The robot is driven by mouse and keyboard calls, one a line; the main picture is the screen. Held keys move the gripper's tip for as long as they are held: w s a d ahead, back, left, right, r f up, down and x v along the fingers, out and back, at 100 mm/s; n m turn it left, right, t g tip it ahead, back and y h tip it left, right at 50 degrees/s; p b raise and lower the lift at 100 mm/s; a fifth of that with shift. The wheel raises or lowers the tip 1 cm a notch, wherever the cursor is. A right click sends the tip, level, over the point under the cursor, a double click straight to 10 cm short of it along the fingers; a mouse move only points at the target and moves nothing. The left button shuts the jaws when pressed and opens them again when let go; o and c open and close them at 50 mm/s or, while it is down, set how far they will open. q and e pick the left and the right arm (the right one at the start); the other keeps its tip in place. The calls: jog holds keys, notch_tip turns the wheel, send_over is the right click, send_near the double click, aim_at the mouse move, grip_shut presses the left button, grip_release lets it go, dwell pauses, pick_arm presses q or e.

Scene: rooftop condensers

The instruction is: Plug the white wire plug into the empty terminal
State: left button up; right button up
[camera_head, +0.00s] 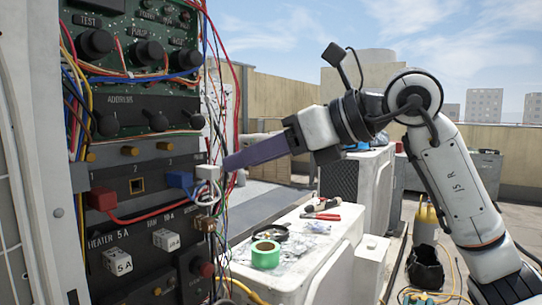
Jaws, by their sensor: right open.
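The white wire plug (207,172) hangs at the right edge of the control panel, with white wires looping below it. The empty terminal (137,185) is a small yellow-rimmed square socket in the panel's dark terminal strip, left of the white plug. My right gripper (229,162) comes in from the right with its long purple-grey fingers pointing left. Its tips are just right of the white plug, close to it; whether they touch cannot be told. The gripper is open, though the side-on view hides the gap. My left gripper is out of view.
A red plug (102,200) and a blue plug (180,181) sit on either side of the empty terminal. Loose coloured wires hang along the panel's right edge. Below my right arm, a white condenser unit carries green tape (265,256) and red-handled pliers (321,215).

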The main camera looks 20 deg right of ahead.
aim_at(216, 169)
jog(key=shift+h, duration=0.5)
jog(key=x, duration=0.6)
jog(key=w+r+x, duration=0.1)
jog(key=x, duration=0.2)
jog(key=shift+w+d+f, duration=0.1)
jog(key=shift+d, duration=0.25)
grip_shut()
